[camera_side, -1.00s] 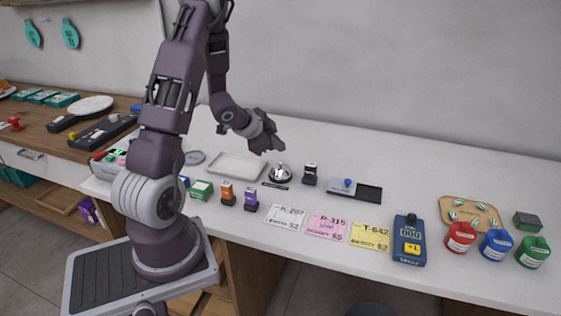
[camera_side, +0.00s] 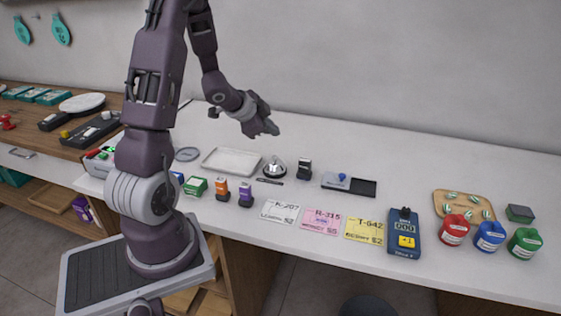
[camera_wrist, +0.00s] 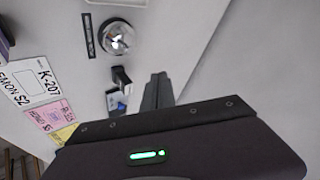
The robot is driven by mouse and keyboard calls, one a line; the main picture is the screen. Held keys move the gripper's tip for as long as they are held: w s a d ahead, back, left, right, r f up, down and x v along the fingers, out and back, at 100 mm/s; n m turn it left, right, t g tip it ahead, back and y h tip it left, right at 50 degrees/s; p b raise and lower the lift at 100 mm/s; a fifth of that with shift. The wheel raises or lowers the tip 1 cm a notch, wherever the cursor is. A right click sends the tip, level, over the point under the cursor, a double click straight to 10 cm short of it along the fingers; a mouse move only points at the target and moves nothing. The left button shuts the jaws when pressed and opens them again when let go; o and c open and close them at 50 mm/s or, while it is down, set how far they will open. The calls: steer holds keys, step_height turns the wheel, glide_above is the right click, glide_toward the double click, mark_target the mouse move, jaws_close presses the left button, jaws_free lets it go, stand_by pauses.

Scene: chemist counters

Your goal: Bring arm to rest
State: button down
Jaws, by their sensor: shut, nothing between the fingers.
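My gripper (camera_side: 270,131) hangs in the air above the white counter (camera_side: 420,176), over the area near the bell and tray. Its fingers are together and nothing shows between them. In the wrist view the closed fingers (camera_wrist: 158,90) point over the counter, beside a black stamp. The silver bell (camera_side: 274,168) stands on the counter below the gripper, apart from it; it also shows in the wrist view (camera_wrist: 117,38).
A white tray (camera_side: 232,161) and a black stamp (camera_side: 304,169) stand near the bell. Three cards, including a pink one (camera_side: 321,221), lie along the front edge. A blue device (camera_side: 404,235) and red, blue and green containers (camera_side: 490,237) stand right. The back counter strip is clear.

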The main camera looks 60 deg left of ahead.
steer(key=s+d+r+n+y, duration=0.1)
steer(key=s+d+r+n, duration=0.15)
steer(key=d+r, duration=0.9)
steer(key=s+d+r+n+g+h, duration=0.1)
steer(key=s+d+h, duration=0.1)
steer(key=s+d, duration=0.6)
steer(key=s+d+r+n+g+h, duration=0.1)
steer(key=s+d+g+h, duration=0.1)
steer(key=s+d, duration=0.7)
steer(key=shift+d+r, duration=0.3)
steer(key=shift+d, duration=0.65)
